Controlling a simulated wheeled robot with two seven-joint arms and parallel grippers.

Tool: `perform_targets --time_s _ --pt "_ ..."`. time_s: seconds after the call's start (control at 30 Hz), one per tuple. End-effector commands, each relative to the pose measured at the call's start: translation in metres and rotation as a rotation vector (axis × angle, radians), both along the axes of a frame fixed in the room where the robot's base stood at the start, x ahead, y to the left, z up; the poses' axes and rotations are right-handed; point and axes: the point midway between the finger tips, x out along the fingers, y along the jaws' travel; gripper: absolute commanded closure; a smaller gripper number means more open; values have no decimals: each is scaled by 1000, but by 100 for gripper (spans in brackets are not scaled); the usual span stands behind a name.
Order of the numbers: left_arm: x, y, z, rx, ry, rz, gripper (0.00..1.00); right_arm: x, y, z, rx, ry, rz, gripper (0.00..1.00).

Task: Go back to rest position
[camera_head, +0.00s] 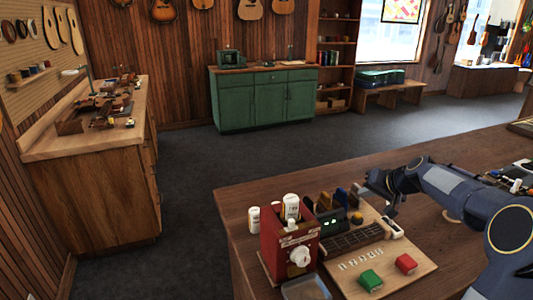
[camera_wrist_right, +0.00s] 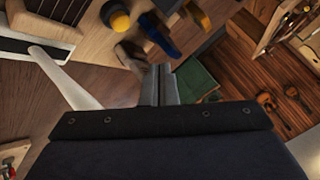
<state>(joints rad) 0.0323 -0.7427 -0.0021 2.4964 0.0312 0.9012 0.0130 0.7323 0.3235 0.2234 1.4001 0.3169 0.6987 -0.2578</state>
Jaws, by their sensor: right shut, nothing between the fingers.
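My right arm reaches in from the right over the wooden counter (camera_head: 450,165). My right gripper (camera_head: 376,184) is above the counter, behind the dark fretboard (camera_head: 352,238). In the right wrist view its fingers (camera_wrist_right: 160,82) are together with nothing between them. A blue item (camera_wrist_right: 158,35) and a yellow-topped round item (camera_wrist_right: 116,17) show beyond the fingertips, apart from them as far as I can tell. My left gripper is not in view.
A red box (camera_head: 290,250) with a white knob and white bottles stands at the counter's left. Open floor lies beyond, before a green cabinet (camera_head: 262,100).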

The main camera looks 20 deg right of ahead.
Motion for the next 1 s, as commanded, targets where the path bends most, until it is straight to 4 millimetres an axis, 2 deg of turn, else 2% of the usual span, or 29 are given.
perform_targets --time_s 0.07,0.13,0.27,0.37,0.4,0.47,0.6,0.73,0.8,0.9,1.0 --pt "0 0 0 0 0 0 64 -1 3 2 -1 1 5 100" --pt "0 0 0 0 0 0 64 -6 14 8 -7 5 21 100" --pt "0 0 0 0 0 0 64 -33 62 27 -30 30 89 100" --pt "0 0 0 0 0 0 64 -74 113 42 -55 61 159 100" --pt "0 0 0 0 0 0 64 -94 133 44 -63 75 187 100" --pt "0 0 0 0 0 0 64 -125 160 45 -75 92 225 100" --pt "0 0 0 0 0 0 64 -202 212 33 -96 128 309 100" --pt "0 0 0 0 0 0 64 -262 244 9 -105 152 373 100" --pt "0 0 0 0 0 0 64 -285 256 -5 -107 160 399 100" --pt "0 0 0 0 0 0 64 -308 266 -20 -105 170 425 100" --pt "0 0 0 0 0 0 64 -318 271 -28 -107 174 437 100"
